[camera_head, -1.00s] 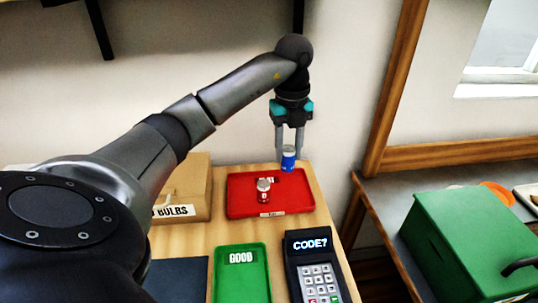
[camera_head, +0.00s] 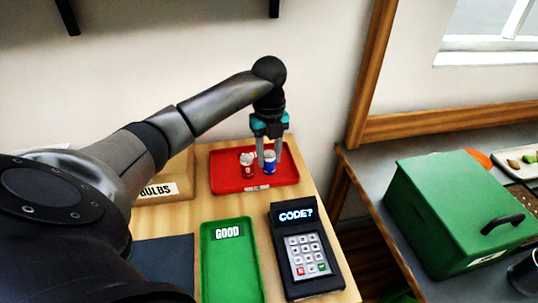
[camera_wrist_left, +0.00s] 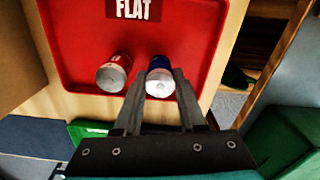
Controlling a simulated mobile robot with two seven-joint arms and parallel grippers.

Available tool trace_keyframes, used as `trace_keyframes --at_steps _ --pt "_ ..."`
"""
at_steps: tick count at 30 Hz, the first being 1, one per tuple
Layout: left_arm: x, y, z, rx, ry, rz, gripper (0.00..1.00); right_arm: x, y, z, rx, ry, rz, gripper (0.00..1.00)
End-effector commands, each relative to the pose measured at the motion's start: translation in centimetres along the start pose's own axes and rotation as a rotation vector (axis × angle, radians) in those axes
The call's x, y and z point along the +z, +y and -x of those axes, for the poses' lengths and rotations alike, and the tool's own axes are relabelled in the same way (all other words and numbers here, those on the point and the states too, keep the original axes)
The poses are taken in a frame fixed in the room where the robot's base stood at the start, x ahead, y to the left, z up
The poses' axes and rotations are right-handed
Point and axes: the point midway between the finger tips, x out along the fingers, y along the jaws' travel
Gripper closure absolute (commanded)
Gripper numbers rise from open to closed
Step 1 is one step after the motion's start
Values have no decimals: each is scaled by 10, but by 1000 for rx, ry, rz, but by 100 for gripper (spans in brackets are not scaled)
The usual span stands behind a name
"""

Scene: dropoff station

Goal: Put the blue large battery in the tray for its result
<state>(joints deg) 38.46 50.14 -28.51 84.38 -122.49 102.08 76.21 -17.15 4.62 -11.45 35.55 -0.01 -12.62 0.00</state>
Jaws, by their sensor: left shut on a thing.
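My left gripper (camera_head: 269,164) points down over the red tray (camera_head: 223,167) and is shut on the blue battery (camera_head: 270,157). The battery is upright, with its blue side and silver end also showing between the fingers in the left wrist view (camera_wrist_left: 160,81). It is within the tray's outline; I cannot tell whether its base touches the floor of the tray. The red tray (camera_wrist_left: 202,22) carries a label reading FLAT in the wrist view. A red and silver battery (camera_head: 247,168) stands in the tray just left of the blue one. The green tray (camera_head: 231,277) labelled GOOD lies nearer. My right gripper is not in view.
A keypad (camera_head: 307,252) showing CODE? stands right of the green tray. A cardboard box (camera_head: 173,187) marked BULBS is at the left, partly behind my arm. A green box (camera_head: 450,205) with a handle sits on the grey side counter (camera_head: 378,172). The red tray's right part is clear.

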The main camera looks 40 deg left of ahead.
Motion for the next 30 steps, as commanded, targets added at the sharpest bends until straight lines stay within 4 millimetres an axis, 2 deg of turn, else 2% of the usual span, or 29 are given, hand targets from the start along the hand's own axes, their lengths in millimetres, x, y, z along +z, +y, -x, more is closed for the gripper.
trace_keyframes --at_steps 5,6,9,17,20,23,30 --pt "0 0 -3 0 0 0 100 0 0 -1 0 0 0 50" --pt "0 0 -4 1 0 0 59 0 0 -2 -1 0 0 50" --pt "0 0 -3 1 0 0 48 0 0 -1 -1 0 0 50" --pt "0 0 -2 1 0 0 48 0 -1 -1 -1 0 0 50" --pt "0 0 5 -1 -1 0 48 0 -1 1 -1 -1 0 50" --pt "1 0 20 -2 -2 -1 48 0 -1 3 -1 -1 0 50" --pt "1 -1 73 -3 -3 -1 48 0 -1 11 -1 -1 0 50"
